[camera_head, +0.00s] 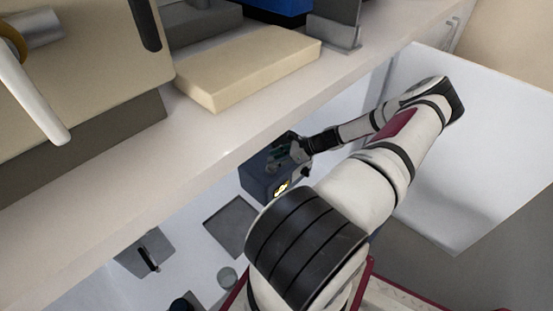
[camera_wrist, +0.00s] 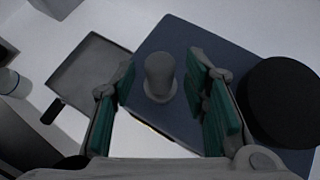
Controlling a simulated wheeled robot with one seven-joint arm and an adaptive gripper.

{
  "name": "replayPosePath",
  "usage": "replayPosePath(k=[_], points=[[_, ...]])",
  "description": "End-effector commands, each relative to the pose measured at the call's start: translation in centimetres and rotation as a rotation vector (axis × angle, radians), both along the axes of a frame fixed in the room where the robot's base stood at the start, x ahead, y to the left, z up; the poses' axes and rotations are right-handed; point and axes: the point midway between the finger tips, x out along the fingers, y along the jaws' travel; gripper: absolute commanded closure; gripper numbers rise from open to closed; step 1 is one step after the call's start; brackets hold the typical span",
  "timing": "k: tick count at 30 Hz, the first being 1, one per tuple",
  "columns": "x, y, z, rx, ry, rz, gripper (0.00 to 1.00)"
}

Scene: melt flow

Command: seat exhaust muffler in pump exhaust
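The dark blue pump (camera_head: 262,180) stands below and beyond the bench edge in the head view, with a yellow emblem on its side. Its flat blue top (camera_wrist: 179,38) fills the middle of the wrist view. A grey, round-topped cylinder with a wider foot (camera_wrist: 160,76) stands upright on that top; it looks like the exhaust muffler, but how deep its foot sits is hidden. My gripper (camera_head: 278,156) is over the pump. In the wrist view its teal-padded fingers are apart, one on each side of the cylinder, with gaps visible on both sides.
A black round part (camera_wrist: 284,101) is close to the right finger. A grey square tray (camera_head: 232,226) lies on the floor beside the pump. The bench (camera_head: 225,170) with a beige block (camera_head: 247,66) stands left of my arm; a white panel (camera_head: 490,140) is at right.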

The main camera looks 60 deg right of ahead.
Motion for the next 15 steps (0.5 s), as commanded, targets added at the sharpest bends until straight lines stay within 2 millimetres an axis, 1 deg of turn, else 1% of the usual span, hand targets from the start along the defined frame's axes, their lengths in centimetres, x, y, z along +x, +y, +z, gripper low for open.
replayPosePath(k=[10, 13, 15], points=[[-0.2, -0.1, 0.1, -0.001, 0.001, -0.001, 0.53], [-0.8, -0.3, 0.6, -0.002, 0.002, -0.002, 0.53], [-1.7, -0.6, 1.3, -0.003, 0.001, -0.001, 0.53]])
